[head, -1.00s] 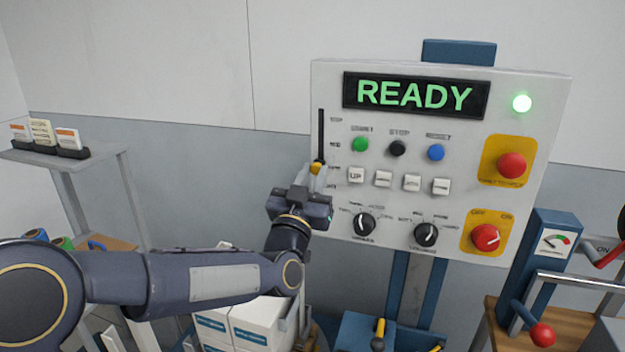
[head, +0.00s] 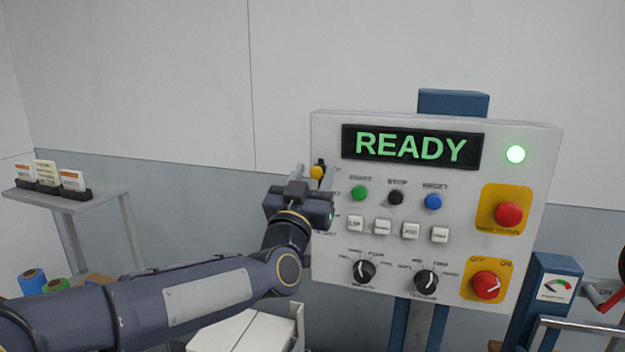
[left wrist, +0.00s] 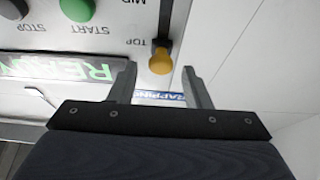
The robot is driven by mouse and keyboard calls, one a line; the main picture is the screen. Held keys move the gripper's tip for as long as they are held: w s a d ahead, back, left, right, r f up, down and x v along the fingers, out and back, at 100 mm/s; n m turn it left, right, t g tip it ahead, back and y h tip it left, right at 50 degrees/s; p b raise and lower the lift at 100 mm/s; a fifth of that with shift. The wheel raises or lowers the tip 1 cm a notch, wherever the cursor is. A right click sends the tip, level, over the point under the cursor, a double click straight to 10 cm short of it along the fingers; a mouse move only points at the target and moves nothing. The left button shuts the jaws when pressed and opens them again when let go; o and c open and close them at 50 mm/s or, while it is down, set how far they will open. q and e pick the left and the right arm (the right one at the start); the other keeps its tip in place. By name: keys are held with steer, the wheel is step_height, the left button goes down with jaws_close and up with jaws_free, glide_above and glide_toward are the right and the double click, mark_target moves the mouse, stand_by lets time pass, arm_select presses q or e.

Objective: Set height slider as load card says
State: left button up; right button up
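The height slider's yellow knob (head: 316,172) sits at the top of its dark slot, at the panel's left edge. In the left wrist view the knob (left wrist: 161,61) is beside the TOP label, and the slot (left wrist: 165,22) runs away from it past MID. My left gripper (head: 311,172) is at the knob. Its fingers (left wrist: 159,72) are apart, with a gap on each side of the knob. The load cards (head: 45,173) stand in a dark holder on the left shelf; their text is too small to read. My right gripper is not in view.
White boxes are below my arm.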

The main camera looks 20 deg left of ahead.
arm_select(q)
steer(key=shift+f, duration=0.1)
steer(key=shift+s+f+b, duration=0.25)
steer(key=shift+s+b, duration=0.05)
steer(key=shift+s, duration=0.1)
steer(key=b+v, duration=0.2)
steer(key=v, duration=0.4)
steer(key=shift+s, duration=0.45)
steer(key=s+a+f+n+g+h, duration=0.2)
steer(key=s+f+g, duration=1.5)
steer(key=s+f, duration=1)
step_height(320, 180, down, 4)
steer(key=shift+a+r+h, duration=0.2)
steer(key=shift+a+h, duration=0.3)
steer(key=shift+a, duration=0.05)
